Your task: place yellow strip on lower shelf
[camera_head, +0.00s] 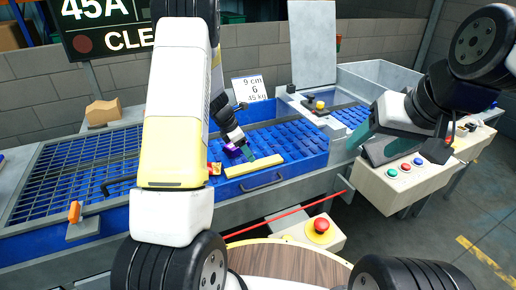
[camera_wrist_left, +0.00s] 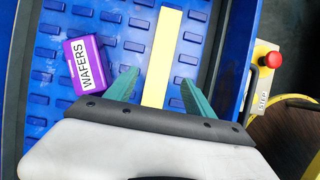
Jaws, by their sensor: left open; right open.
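The yellow strip (camera_head: 254,166) lies flat on the blue studded surface (camera_head: 292,139), near its front edge. It also shows in the left wrist view (camera_wrist_left: 166,50), running lengthwise between my fingers. My left gripper (camera_head: 243,158) is low over the strip in the head view; its green fingers stand open, one on each side of the strip, in the left wrist view (camera_wrist_left: 160,90). I cannot tell if they touch it. My right gripper (camera_head: 390,145) is open and empty, off to the right by the button box. I cannot make out a lower shelf for certain.
A purple wafers box (camera_wrist_left: 83,63) lies left of the strip. A small red and yellow item (camera_head: 214,169) is partly behind my left arm. A red emergency button (camera_head: 321,226) stands in front. A button box (camera_head: 405,178) is at right. A blue grid (camera_head: 75,170) fills the left.

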